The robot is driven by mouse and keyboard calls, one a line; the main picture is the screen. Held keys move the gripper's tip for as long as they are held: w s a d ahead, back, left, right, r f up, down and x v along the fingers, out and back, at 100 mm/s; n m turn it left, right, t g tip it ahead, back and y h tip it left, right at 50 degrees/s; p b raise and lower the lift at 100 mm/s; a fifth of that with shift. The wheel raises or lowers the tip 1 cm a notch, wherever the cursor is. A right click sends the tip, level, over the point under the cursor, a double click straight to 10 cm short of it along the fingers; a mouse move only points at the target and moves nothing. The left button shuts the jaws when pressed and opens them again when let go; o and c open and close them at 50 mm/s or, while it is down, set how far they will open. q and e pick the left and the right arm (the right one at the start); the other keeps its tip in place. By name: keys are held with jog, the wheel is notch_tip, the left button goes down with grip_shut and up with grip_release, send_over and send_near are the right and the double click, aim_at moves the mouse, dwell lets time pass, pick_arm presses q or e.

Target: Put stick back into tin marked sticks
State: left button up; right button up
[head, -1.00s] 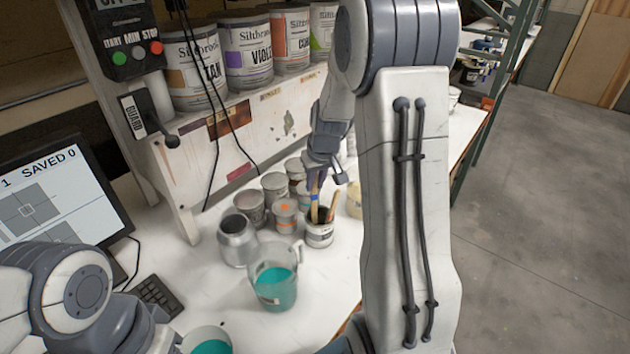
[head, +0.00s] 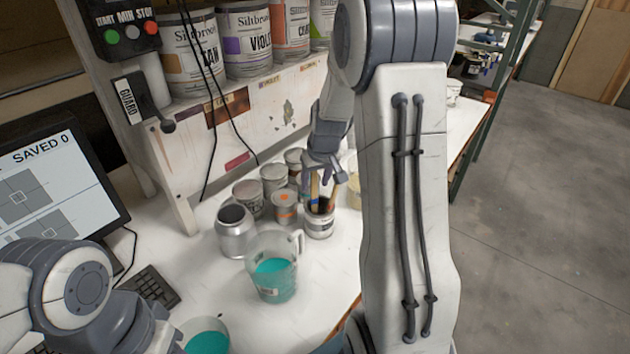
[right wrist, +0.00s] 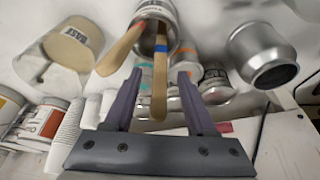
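A small tin (head: 320,224) stands on the white bench with two wooden sticks in it, leaning apart. Its label is too small to read. One stick has a blue band (head: 314,190); the other stick (head: 333,202) leans right and shows a red-orange band in the right wrist view (right wrist: 122,48). My right gripper (head: 328,177) is just above the tin. In the right wrist view its fingers (right wrist: 160,76) are spread, with the blue-banded stick (right wrist: 160,85) between them and gaps on both sides. My left arm shows at lower left, but its gripper is out of sight.
Several small tins (head: 275,180) crowd behind and left of the stick tin. A silver can (head: 236,232) and a clear jug of teal paint (head: 274,278) stand to its left and front. A pale tub marked BASE (right wrist: 62,55) stands beside it.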

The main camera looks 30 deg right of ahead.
jog(key=b+v, duration=0.2)
jog(key=v, duration=0.8)
jog(key=shift+r, duration=0.25)
jog(key=s+a+f+n+g+y, duration=0.1)
jog(key=s+a+n, duration=0.15)
jog(key=a, duration=0.65)
jog(key=s+a+f+n+y, duration=0.1)
jog(key=s+a, duration=0.2)
jog(key=a, duration=0.6)
jog(key=s+a+f+n+g, duration=0.1)
jog(key=s+a+n, duration=0.1)
jog(key=s, duration=0.4)
jog(key=s+a+f+n+g, duration=0.1)
jog(key=s+a+f, duration=0.1)
jog(key=s+a, duration=0.3)
jog(key=s+a+f+n, duration=0.2)
jog(key=s+a, duration=0.1)
jog(key=s, duration=0.5)
jog(key=shift+s+a+n+g+b, duration=0.15)
jog(key=shift+a+n+g+b, duration=0.05)
jog(key=shift+n+g+b, duration=0.2)
